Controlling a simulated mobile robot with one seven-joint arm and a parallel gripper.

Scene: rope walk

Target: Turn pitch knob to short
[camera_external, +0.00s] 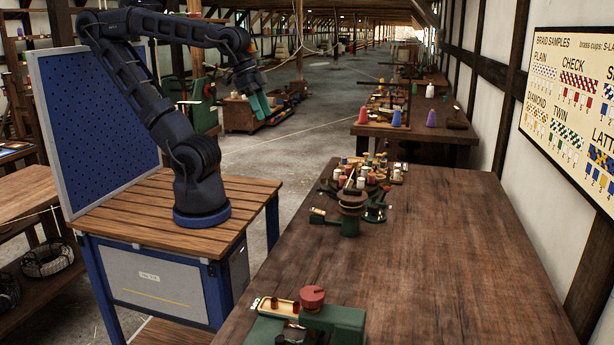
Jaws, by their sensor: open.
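A red round knob (312,296) sits on top of a green machine (335,325) at the near edge of the long wooden bench. The frame's bottom edge cuts the machine off. It is the only large knob I can make out, but I cannot read a pitch marking or its setting. My gripper (260,104), with teal fingers, hangs open and empty in the air at the upper left. It is far from the knob and touches nothing.
A green braiding device (350,212) with several bobbins stands at the bench's far left corner. The wooden bench (440,260) is bare across its middle and right. A blue pegboard (95,125) stands behind my arm. Coloured cones (397,118) stand on a farther table.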

